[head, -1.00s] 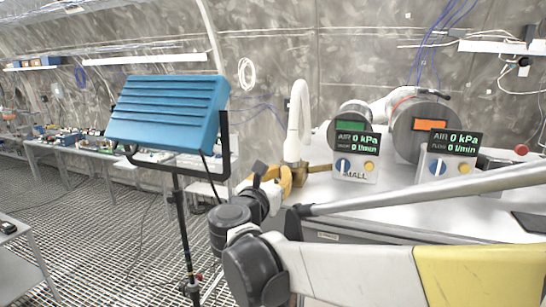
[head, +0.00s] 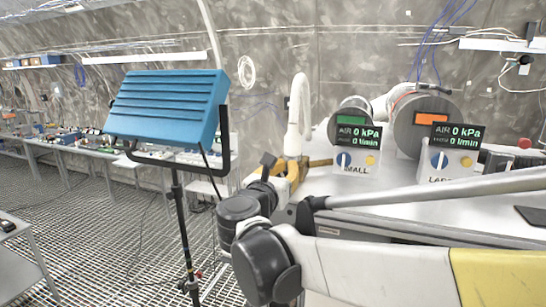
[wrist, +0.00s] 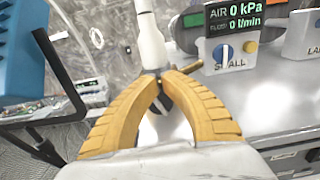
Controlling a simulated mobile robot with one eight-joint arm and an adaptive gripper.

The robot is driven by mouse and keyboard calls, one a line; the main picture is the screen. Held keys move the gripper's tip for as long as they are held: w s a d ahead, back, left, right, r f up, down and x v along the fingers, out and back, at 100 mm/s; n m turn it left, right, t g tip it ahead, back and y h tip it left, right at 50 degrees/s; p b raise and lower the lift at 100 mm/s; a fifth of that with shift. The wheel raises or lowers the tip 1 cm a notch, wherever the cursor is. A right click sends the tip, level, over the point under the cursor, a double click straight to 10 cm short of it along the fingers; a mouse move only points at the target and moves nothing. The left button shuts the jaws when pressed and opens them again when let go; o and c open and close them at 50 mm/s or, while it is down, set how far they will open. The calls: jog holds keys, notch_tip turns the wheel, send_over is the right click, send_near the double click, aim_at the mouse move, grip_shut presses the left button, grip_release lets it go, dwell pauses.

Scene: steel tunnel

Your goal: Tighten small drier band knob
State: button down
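The small drier (head: 349,108) is a grey round drum with a green label. It stands on the bench behind the control box marked SMALL (head: 357,158). I cannot make out its band knob in either view. My gripper (head: 296,168) has yellow-orange fingers and is left of the SMALL box in the head view. In the wrist view, the fingertips (wrist: 159,74) meet and look shut, with nothing visible between them. The white upright hose (wrist: 150,38) rises just behind the fingertips. The SMALL box is farther back and to the right, apart from the gripper.
The large drier (head: 424,118), with an orange label, stands right of the small one behind its own box (head: 450,160). A brass-coloured bar (head: 320,162) lies by the hose base. A blue panel (head: 165,108) on a stand is at left. The front bench top is mostly clear.

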aim_at(279, 174)
jog(key=shift+s+d, duration=0.1)
jog(key=shift+d, duration=0.1)
jog(key=shift+r, duration=0.25)
jog(key=v, duration=0.6)
jog(key=shift+p, duration=0.35)
jog(key=shift+a+f+p+x, duration=0.2)
jog(key=shift+p+x, duration=0.2)
jog(key=shift+x, duration=1.1)
jog(key=shift+a+f+p+x, duration=0.15)
jog(key=shift+p+x, duration=0.25)
jog(key=shift+x, duration=1.1)
